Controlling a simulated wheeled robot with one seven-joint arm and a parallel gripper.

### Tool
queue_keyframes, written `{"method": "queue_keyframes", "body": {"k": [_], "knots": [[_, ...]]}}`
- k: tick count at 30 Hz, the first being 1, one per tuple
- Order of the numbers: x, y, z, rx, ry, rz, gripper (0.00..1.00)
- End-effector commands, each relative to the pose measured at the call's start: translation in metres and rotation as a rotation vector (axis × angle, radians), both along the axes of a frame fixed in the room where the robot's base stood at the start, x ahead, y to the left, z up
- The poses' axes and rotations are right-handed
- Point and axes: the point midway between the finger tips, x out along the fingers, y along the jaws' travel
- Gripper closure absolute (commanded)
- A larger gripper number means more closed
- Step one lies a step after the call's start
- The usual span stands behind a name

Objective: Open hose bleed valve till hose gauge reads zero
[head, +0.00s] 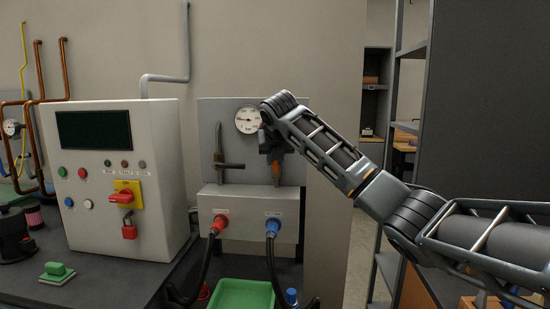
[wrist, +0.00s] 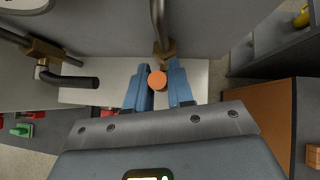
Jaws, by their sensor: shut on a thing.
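The round white hose gauge (head: 248,120) is on the grey back panel at the upper middle of the head view; its needle is too small to read. My gripper (head: 275,158) is in front of the panel, just right of and below the gauge. In the wrist view its blue fingers (wrist: 158,82) are shut on an orange round knob (wrist: 157,81), which sits at the end of a brass fitting (wrist: 165,50) on a vertical pipe. I take this knob to be the bleed valve's. In the head view, my gripper and arm largely hide the valve.
A second pipe fitting with a dark handle (wrist: 75,82) stands to the left. Below are red (head: 220,222) and blue (head: 272,226) hose couplings with black hoses. A control box (head: 115,175) stands left, a green tray (head: 243,294) lies below, and shelving (head: 405,130) is right.

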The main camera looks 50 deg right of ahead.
Motion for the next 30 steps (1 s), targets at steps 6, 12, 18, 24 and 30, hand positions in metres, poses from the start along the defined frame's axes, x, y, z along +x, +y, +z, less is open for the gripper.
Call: {"method": "queue_keyframes", "body": {"k": [6, 12, 18, 24, 30], "knots": [[0.001, 0.001, -0.001, 0.002, 0.000, 0.003, 0.66], [0.000, 0.001, -0.001, 0.002, 0.000, 0.001, 0.59], [-0.002, 0.003, 0.003, 0.002, -0.001, 0.002, 0.59], [-0.017, 0.017, 0.024, 0.000, -0.005, 0.004, 0.59], [-0.033, 0.031, 0.044, 0.001, -0.002, 0.004, 0.59]]}}
